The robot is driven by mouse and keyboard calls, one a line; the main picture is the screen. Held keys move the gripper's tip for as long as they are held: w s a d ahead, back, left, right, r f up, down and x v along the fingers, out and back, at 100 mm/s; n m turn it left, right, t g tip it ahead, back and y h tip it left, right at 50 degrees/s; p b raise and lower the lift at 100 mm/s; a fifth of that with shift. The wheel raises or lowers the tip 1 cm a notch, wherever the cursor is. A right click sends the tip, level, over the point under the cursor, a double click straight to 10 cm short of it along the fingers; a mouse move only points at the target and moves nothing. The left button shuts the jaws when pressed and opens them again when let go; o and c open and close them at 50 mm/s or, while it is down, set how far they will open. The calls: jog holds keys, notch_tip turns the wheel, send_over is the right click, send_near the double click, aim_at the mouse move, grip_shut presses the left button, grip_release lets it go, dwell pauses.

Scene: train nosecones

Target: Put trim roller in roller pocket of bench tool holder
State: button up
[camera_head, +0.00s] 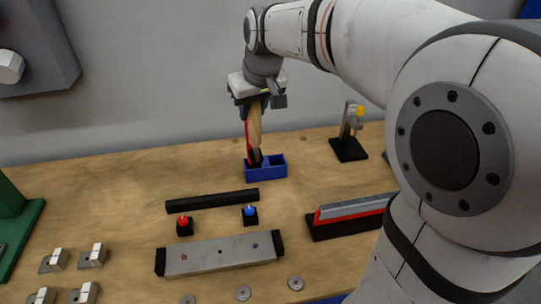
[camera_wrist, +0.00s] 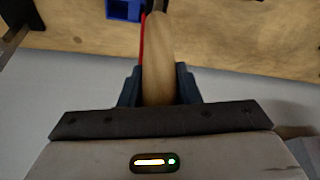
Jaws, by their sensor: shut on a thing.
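The trim roller has a pale wooden handle (camera_head: 254,128) and a dark lower end (camera_head: 257,155). My gripper (camera_head: 254,106) is shut on the handle, which also fills the jaws in the wrist view (camera_wrist: 160,65). The roller hangs nearly upright, its lower end at the left part of the blue bench tool holder (camera_head: 267,173). I cannot tell whether that end is inside a pocket or just above or behind it. A slim red piece (camera_head: 248,142) shows along the handle's left side. The right compartment of the holder looks empty. The holder is only partly visible in the wrist view (camera_wrist: 124,9).
A black stand with a yellow tip (camera_head: 348,146) is right of the holder. A black bar (camera_head: 212,201), red and blue buttons (camera_head: 184,226) and a grey block (camera_head: 220,256) lie in front. A red-edged grey rail (camera_head: 352,212) is at right; the wall is behind.

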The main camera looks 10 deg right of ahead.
jog(key=w+d+f, duration=0.3)
jog(key=w+d, duration=0.3)
jog(key=w, duration=0.1)
notch_tip(320, 180, down, 10)
jog(key=d, duration=0.1)
jog(key=shift+w+r+b, duration=0.25)
jog(key=shift+b, duration=0.05)
jog(key=shift+f, duration=0.1)
jog(key=o, duration=0.6)
jog(key=shift+f, duration=0.1)
jog(key=o, duration=0.5)
jog(key=shift+c, duration=0.2)
